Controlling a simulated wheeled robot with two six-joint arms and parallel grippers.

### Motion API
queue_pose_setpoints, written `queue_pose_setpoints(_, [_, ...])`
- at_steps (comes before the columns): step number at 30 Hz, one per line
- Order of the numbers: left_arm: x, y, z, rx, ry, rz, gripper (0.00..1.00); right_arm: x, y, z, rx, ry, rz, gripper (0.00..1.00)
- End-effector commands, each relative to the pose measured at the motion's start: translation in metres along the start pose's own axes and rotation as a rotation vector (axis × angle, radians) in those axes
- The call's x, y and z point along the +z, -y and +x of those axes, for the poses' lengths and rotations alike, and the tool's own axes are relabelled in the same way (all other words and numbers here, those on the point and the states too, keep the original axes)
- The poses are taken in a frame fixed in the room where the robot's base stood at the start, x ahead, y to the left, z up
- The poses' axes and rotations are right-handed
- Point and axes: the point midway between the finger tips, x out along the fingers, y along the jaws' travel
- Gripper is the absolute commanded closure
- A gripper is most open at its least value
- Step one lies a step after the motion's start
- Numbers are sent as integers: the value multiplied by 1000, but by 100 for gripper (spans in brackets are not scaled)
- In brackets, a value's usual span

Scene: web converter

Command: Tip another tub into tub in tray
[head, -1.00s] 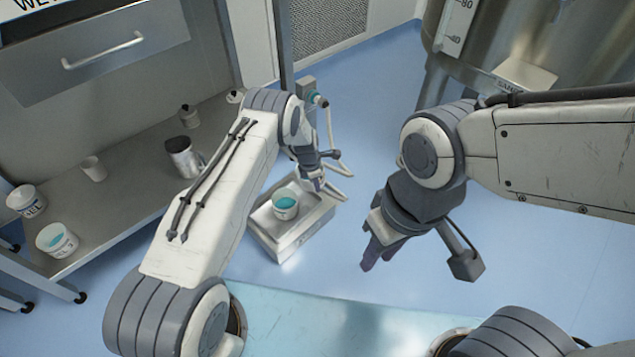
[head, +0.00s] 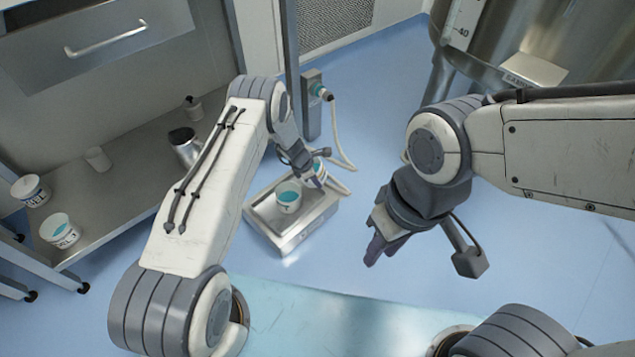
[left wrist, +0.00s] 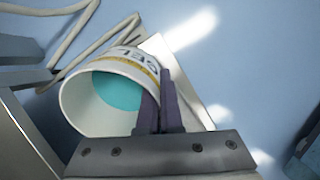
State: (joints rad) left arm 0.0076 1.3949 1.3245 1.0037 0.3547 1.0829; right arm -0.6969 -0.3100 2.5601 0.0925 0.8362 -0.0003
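A white tub with teal contents (head: 288,197) stands in the shallow metal tray (head: 263,226) on the floor. My left gripper (head: 314,179) is shut on the wall of another white tub (head: 321,166), above the tray's back right. In the left wrist view, the held tub (left wrist: 80,108) has a printed label and teal inside, with its mouth partly toward the camera. The gripper fingers (left wrist: 159,110) pinch its rim. I cannot tell how far it is tilted. My right gripper (head: 384,247) is right of the tray, touching nothing; its finger gap is unclear.
A metal bench on the left holds two more white tubs (head: 30,190) (head: 60,231), a cup (head: 98,159), a metal jug (head: 184,147) and a bottle (head: 192,107). A hose (head: 338,140) hangs behind the tray. A steel vessel (head: 560,45) stands back right. Blue floor is clear at right.

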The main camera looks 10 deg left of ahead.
Motion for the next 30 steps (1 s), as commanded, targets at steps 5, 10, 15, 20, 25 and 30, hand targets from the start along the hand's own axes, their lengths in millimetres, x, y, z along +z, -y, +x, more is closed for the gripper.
queue_pose_setpoints(5, [-2, 0, 2, 6, 20, -1, 100, 0, 0, 7, 0, 0, 0, 68])
queue_pose_setpoints(10, [-4, -1, 2, 11, 36, -1, 100, 1, -1, 12, 0, 0, 0, 68])
queue_pose_setpoints(15, [-5, -1, 2, 10, 47, -1, 100, 1, -1, 17, 0, 0, 0, 68])
queue_pose_setpoints(20, [-6, 0, 2, 10, 57, -2, 100, 1, -2, 22, 0, 0, 0, 68])
queue_pose_setpoints(25, [-6, 0, 3, 10, 69, -2, 100, 1, -2, 27, 0, 0, 0, 68])
queue_pose_setpoints(30, [-8, 1, 3, 10, 81, -3, 100, 2, -2, 32, 0, 0, 0, 68])
